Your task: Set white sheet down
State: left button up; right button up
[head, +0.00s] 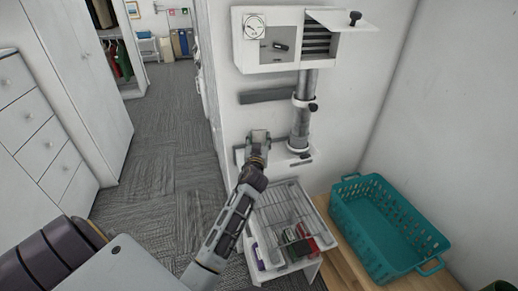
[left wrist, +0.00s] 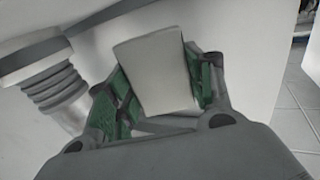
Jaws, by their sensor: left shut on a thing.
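My left gripper (head: 257,148) is at the end of my arm, in front of the white wall and left of the grey pipe. In the left wrist view, its green-padded fingers (left wrist: 160,98) are shut on a pale white sheet (left wrist: 155,62), which stands up between them. The sheet shows small and greyish in the head view (head: 260,135). Its lower end is hidden between the fingers. I cannot tell whether it touches the small white ledge beside it. My right gripper is not in view.
A white wall unit (head: 264,51) with a dial and open flap sits above a ribbed grey pipe (head: 301,112). Below is a white wire-topped rack (head: 278,200) holding several coloured items. A teal basket (head: 348,212) stands on a wooden top at right. Carpet (head: 165,150) is clear at left.

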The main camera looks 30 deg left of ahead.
pick_arm(q)
jog(key=shift+f, duration=0.1)
jog(key=shift+f, duration=1.8)
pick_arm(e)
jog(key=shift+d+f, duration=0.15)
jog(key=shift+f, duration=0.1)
pick_arm(q)
jog(key=shift+b, duration=0.3)
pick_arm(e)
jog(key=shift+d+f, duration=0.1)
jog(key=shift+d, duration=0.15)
pick_arm(q)
jog(key=shift+f, duration=0.1)
jog(key=o, duration=0.7)
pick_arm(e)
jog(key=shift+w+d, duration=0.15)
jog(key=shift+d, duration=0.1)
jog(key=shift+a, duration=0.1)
